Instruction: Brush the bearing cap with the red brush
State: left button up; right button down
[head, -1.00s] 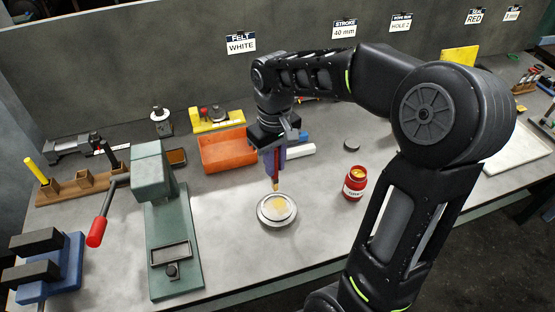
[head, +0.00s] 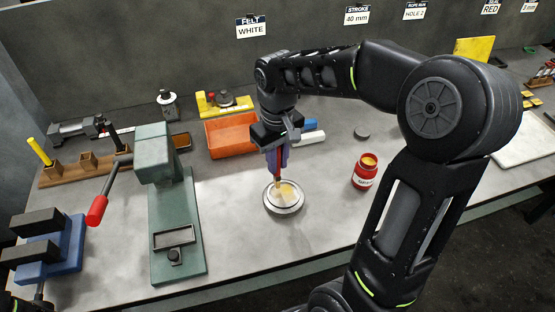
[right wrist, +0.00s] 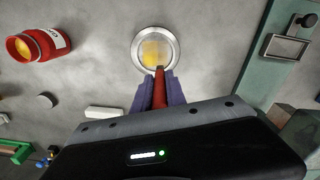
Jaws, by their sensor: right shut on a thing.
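The bearing cap (head: 284,208), a round pale metal disc with a rim, lies flat on the bench, and it also shows in the right wrist view (right wrist: 139,64). A yellow smear covers part of its top. My right gripper (head: 277,160) is shut on the red brush (right wrist: 160,90), above the far edge of the cap. The brush points down and its tip is at the cap's top, left of the smear's middle in the head view. Exact contact cannot be told.
An open red jar (head: 364,172) with yellow contents stands right of the cap. A green press (head: 170,240) stands left; an orange bin (head: 230,136) is behind. The bench in front of the cap is clear.

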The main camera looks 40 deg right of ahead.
jog(key=shift+f+b, duration=0.8)
jog(key=shift+f, duration=0.25)
jog(key=shift+s, duration=0.1)
jog(key=s, duration=0.1)
jog(key=s+a, duration=0.1)
jog(key=s, duration=0.1)
jog(key=shift+s+r, duration=0.15)
jog(key=shift+s, duration=0.15)
dwell(0.4)
jog(key=shift+w+d, duration=0.25)
jog(key=shift+w, duration=0.5)
jog(key=shift+w+d, duration=0.2)
jog(key=shift+w, duration=0.55)
jog(key=shift+w+d, duration=0.1)
jog(key=shift+w, duration=0.3)
jog(key=shift+s+a, duration=0.25)
jog(key=shift+s, duration=0.7)
jog(key=shift+s+a, duration=0.25)
jog(key=shift+s, duration=0.7)
